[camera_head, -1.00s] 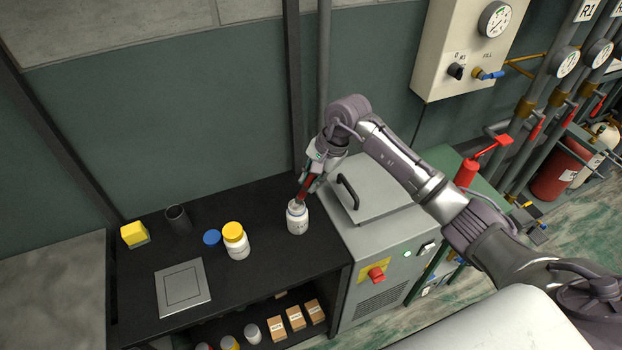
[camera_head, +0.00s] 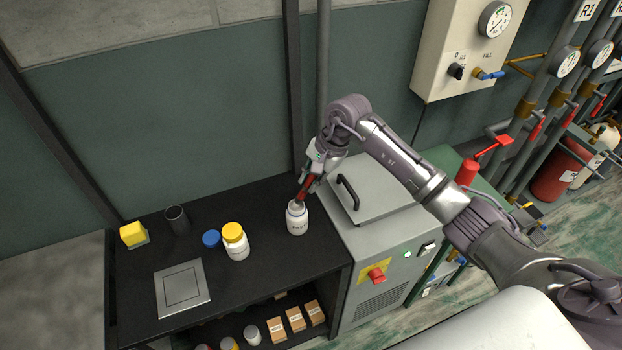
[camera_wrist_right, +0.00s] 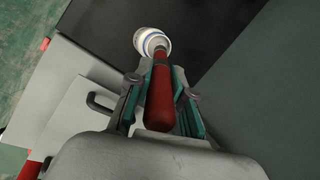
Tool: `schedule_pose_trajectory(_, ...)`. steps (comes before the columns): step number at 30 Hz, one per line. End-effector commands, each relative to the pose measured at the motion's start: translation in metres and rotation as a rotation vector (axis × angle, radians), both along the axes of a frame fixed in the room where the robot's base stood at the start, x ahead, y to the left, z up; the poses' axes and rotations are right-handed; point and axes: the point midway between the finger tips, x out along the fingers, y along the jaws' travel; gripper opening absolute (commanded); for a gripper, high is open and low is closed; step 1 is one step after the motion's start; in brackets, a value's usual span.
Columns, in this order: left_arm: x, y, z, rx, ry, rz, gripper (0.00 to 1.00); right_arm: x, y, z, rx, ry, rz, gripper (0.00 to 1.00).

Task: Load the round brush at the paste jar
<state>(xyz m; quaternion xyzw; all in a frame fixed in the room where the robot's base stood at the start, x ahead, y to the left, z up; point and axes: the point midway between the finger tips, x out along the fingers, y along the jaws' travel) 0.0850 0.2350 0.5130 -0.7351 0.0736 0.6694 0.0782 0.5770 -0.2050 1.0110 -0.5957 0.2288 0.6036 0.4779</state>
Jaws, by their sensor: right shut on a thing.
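The paste jar (camera_head: 297,220) is a white open jar with a dark label, upright on the black bench near its right end. My right gripper (camera_head: 309,184) is shut on the red handle of the round brush (camera_head: 304,190), just above the jar. In the right wrist view the red brush handle (camera_wrist_right: 160,95) lies between the teal finger pads, and its far end reaches the mouth of the white jar (camera_wrist_right: 150,40). The bristles are hidden in or behind the jar's rim. My left gripper is not in view.
A square plate (camera_head: 183,288) lies in front. A grey machine (camera_head: 375,260) with a handled lid adjoins the right side.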

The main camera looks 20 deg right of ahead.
Motion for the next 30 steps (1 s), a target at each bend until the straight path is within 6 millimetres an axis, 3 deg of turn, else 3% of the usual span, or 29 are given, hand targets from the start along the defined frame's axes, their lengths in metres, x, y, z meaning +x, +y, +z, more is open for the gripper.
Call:
schedule_pose_trajectory(8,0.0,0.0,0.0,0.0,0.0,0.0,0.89,-0.001,0.0,-0.002,-0.002,0.007,0.001,0.0)
schedule_pose_trajectory(30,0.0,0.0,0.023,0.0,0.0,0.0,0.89,0.0,-0.001,0.059,-0.001,0.0,0.0,0.0)
